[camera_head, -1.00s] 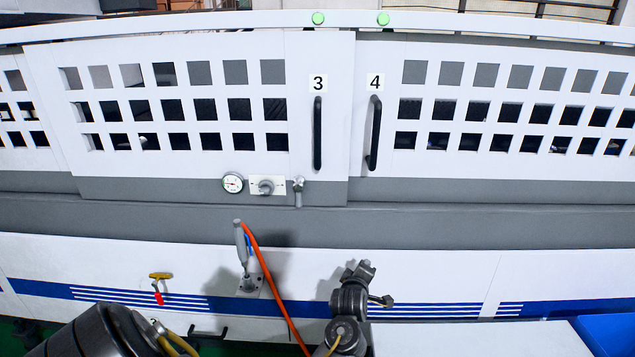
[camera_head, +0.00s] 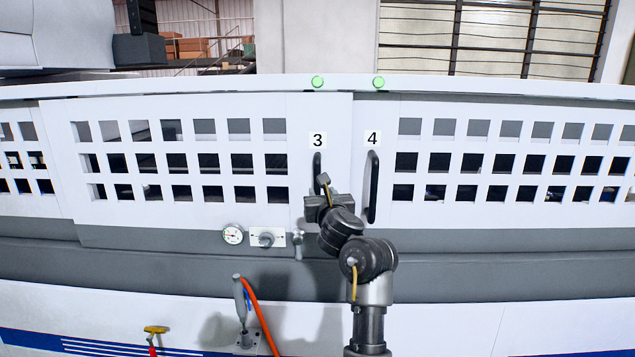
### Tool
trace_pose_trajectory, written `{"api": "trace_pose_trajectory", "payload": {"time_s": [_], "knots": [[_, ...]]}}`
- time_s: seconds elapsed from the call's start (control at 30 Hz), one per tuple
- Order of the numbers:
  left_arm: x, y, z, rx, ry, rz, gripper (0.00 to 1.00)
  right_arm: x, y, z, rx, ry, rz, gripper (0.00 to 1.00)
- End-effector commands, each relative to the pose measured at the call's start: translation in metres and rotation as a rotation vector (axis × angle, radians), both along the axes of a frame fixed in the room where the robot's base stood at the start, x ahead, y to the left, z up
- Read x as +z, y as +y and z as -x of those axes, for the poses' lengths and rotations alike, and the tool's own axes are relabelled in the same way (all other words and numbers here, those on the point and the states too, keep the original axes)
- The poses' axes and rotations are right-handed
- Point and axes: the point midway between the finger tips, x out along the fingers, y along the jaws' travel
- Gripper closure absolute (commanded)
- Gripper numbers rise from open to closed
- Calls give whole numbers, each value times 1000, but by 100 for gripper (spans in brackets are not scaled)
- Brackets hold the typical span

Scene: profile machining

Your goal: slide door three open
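Door three (camera_head: 300,120) is a white panel with rows of square windows and a "3" label. Its black vertical handle (camera_head: 317,165) shows above my gripper; the lower part is hidden behind it. Door three is shut against the door marked 4.
Door four's black handle (camera_head: 373,187) stands close to the right of my gripper. Below door three are a gauge (camera_head: 232,234), a knob (camera_head: 267,238) and a small valve (camera_head: 298,242). A grey lever (camera_head: 240,300) with an orange hose (camera_head: 262,318) stands lower down.

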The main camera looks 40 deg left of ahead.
Motion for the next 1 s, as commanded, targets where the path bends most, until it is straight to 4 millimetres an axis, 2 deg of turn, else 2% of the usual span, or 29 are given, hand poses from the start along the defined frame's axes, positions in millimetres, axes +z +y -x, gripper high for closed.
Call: {"api": "trace_pose_trajectory", "payload": {"time_s": [0.2,0.43,0.6,0.87,1.0], "knots": [[3,34,-26,2,8,-5,61,17,-2,0,1,0,2,64],[2,60,-47,1,5,-4,61,27,-1,0,1,0,2,64],[1,67,-53,0,3,-2,61,29,-1,0,1,-1,1,64],[0,68,-54,0,2,-2,61,29,0,0,1,-1,0,64],[0,68,-54,0,2,-2,77,29,1,0,0,-1,-1,64]]}}
